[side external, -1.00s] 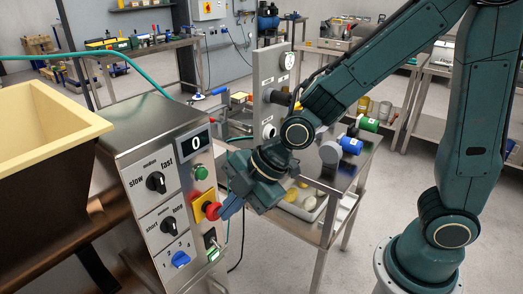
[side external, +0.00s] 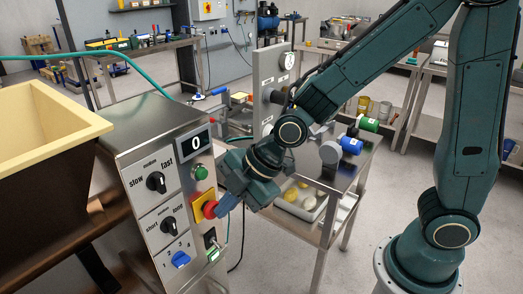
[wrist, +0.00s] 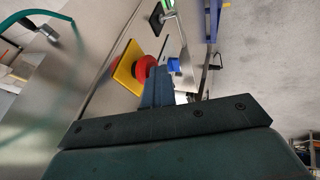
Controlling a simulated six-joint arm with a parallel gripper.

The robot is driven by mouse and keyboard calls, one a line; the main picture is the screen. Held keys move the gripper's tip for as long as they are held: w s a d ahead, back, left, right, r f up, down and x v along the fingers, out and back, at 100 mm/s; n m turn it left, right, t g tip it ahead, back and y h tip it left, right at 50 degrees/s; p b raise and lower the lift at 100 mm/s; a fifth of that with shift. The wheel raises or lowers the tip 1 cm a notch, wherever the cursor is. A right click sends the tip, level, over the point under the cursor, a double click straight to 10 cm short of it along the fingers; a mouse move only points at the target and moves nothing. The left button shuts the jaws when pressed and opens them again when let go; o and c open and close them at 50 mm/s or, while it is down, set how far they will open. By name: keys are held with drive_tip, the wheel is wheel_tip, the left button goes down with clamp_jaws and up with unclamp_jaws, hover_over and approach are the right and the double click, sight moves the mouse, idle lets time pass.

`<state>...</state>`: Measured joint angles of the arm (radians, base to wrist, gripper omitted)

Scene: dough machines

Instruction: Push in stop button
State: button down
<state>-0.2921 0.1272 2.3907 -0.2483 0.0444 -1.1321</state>
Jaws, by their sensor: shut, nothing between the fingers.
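The stop button (side external: 210,209) is a red mushroom knob on a yellow plate (side external: 198,216), on the right face of the steel machine's control panel. My gripper (side external: 222,210) is shut and empty, with its blue fingertips at the front of the red knob. In the wrist view the red knob (wrist: 145,67) and yellow plate (wrist: 124,70) lie just beyond the shut fingers (wrist: 160,82). The fingertips look to be at or against the knob's edge; I cannot tell whether they touch or how far it is pressed.
On the same panel are a green button (side external: 201,173), a display reading 0 (side external: 196,142), black dials (side external: 156,182), a blue knob (side external: 181,259) and a rocker switch (side external: 210,237). A steel table (side external: 335,190) with trays and jars stands behind my gripper.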

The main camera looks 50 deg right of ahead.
drive_tip(key=s+d+r, duration=0.4)
drive_tip(key=s+r, duration=0.4)
drive_tip(key=shift+s+r, duration=0.15)
drive_tip(key=shift+r, duration=0.05)
idle(0.5)
drive_tip(key=shift+d, duration=0.15)
idle(0.5)
drive_tip(key=s+d+r+m+h, duration=0.2)
drive_tip(key=s+d+m, duration=0.2)
drive_tip(key=d+m, duration=0.2)
drive_tip(key=s+d+r+m+h, duration=0.1)
drive_tip(key=s+d+m, duration=0.4)
drive_tip(key=m, duration=0.6)
drive_tip(key=shift+d+r+h, duration=0.4)
drive_tip(key=shift+d+h, duration=0.5)
drive_tip(key=shift+d, duration=0.1)
